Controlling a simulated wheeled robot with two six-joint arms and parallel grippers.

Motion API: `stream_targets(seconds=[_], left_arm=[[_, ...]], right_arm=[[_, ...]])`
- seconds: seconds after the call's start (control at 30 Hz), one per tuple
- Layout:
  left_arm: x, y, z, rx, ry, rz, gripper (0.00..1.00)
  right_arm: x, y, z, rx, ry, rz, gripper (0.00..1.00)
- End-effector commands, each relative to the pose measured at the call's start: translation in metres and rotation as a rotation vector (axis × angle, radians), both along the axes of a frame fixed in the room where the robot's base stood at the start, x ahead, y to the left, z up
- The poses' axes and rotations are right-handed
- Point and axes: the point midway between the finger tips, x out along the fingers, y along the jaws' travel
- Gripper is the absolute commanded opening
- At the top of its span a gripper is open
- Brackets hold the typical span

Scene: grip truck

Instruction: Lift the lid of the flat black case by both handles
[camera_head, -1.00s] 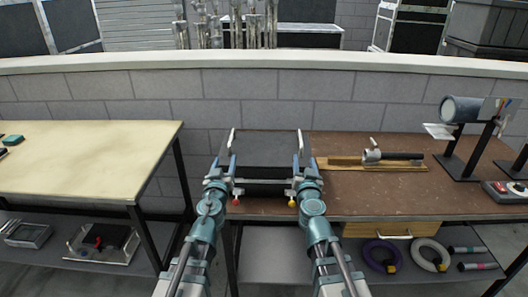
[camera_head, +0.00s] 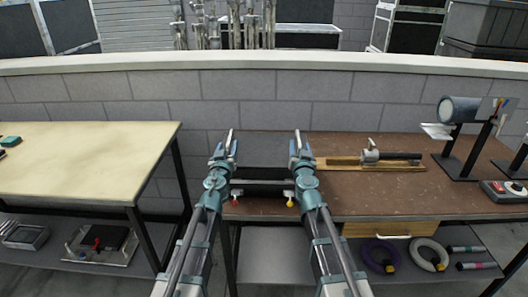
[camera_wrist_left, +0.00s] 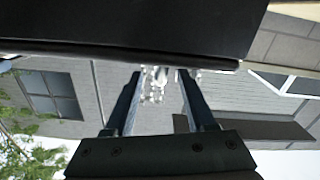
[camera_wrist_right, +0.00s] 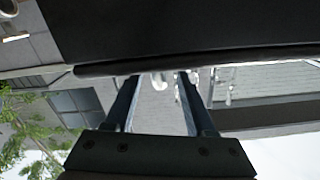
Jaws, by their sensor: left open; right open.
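The flat black case (camera_head: 264,150) lies on the brown table, between my two grippers. In the left wrist view a dark panel (camera_wrist_left: 130,25) hangs just above the open fingers (camera_wrist_left: 158,76). The right wrist view shows a similar panel (camera_wrist_right: 180,25) above open fingers (camera_wrist_right: 160,80).
A red knob (camera_head: 235,203) and a yellow knob (camera_head: 290,203) show at the case's front. A wooden rail (camera_head: 340,164) with a metal-and-black tool lies to the right on the brown table (camera_head: 400,195). A block wall (camera_head: 320,90) stands behind. A pale table (camera_head: 85,160) is at left.

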Motion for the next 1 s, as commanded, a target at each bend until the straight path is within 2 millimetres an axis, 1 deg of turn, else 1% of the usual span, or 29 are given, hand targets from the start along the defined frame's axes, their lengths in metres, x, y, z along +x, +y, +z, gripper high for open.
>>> stream_targets(seconds=[0.03, 0.1, 0.2, 0.33, 0.6, 0.77, 0.9, 0.93, 1.0], left_arm=[[0.015, -0.001, 0.0, 0.0, 0.0, 0.0, 0.56], [0.027, -0.001, 0.0, 0.0, 0.0, 0.0, 0.56], [0.038, -0.001, 0.0, 0.0, 0.0, 0.0, 0.56], [0.044, -0.001, 0.0, 0.0, 0.0, 0.0, 0.56], [0.044, -0.001, 0.0, 0.0, 0.0, 0.0, 0.56], [0.044, -0.001, 0.0, 0.0, 0.0, 0.0, 0.27], [0.044, -0.001, 0.0, 0.0, 0.0, 0.0, 0.02], [0.044, -0.001, 0.0, 0.0, 0.0, 0.0, 0.0], [0.044, -0.002, 0.0, 0.0, 0.0, 0.0, 0.0]], right_arm=[[0.015, 0.0, 0.0, 0.0, 0.0, 0.0, 0.55], [0.027, 0.0, 0.0, 0.0, 0.0, 0.0, 0.55], [0.038, -0.001, 0.0, 0.0, 0.0, 0.0, 0.55], [0.044, -0.001, 0.0, 0.0, 0.0, 0.0, 0.55], [0.044, -0.001, 0.0, 0.0, 0.0, 0.0, 0.55], [0.044, -0.001, 0.0, 0.0, 0.0, 0.0, 0.26], [0.044, -0.001, 0.0, 0.0, 0.0, 0.001, 0.01], [0.044, -0.001, 0.0, 0.0, 0.0, 0.001, 0.0], [0.044, -0.001, 0.0, 0.0, 0.0, 0.001, 0.0]])
